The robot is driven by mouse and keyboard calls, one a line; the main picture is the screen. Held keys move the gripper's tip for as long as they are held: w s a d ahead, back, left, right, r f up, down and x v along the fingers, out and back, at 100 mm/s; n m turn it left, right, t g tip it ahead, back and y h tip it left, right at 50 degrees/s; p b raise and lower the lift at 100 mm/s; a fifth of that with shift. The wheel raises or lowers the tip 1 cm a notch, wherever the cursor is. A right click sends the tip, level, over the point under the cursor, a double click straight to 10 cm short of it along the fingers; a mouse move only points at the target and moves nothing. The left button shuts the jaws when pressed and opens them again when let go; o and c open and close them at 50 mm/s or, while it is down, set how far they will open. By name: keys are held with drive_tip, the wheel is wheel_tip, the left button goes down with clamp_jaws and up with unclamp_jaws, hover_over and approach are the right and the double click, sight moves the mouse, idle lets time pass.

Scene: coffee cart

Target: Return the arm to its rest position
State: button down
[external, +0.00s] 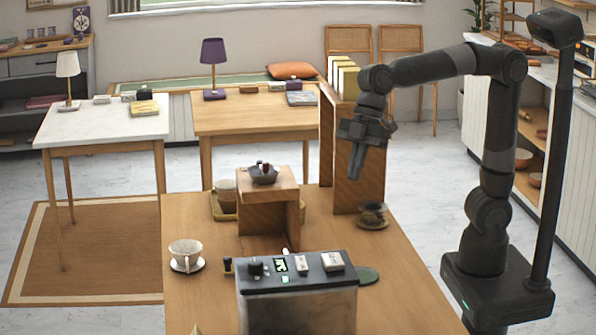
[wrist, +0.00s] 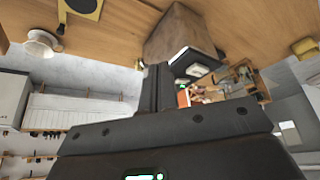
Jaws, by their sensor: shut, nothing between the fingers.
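My gripper (external: 356,163) hangs in the air above the wooden coffee cart table, with its fingers pointing down and pressed together. It holds nothing. In the external view my arm reaches left from its base at the right side, bent at the elbow. In the wrist view the shut fingers (wrist: 151,90) stand up in the middle of the picture. The gripper is in front of a tall wooden shelf (external: 358,190) and above a small dark bowl on a saucer (external: 373,223).
A dark coffee machine (external: 297,300) stands at the table's front. A white cup (external: 185,252) on a saucer is at the left. A wooden stand (external: 268,215) bears a dark bowl (external: 263,175). The table's right side (external: 405,290) is clear.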

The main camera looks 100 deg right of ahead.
drive_tip(key=s+d+f+m+h, duration=0.1)
drive_tip(key=s+d+f+m, duration=0.2)
drive_tip(key=s+d, duration=0.2)
drive_tip(key=s+d+f+m+t+h, duration=0.1)
drive_tip(key=s+d+f+m, duration=0.2)
drive_tip(key=s+d, duration=0.3)
drive_tip(key=s+d+f+m+t+h, duration=0.1)
drive_tip(key=s+d+f+m, duration=0.2)
drive_tip(key=s+d, duration=0.3)
drive_tip(key=s+f, duration=0.1)
drive_tip(key=s, duration=0.2)
drive_tip(key=shift+f+h, duration=0.25)
drive_tip(key=shift+h, duration=0.15)
idle(1.4)
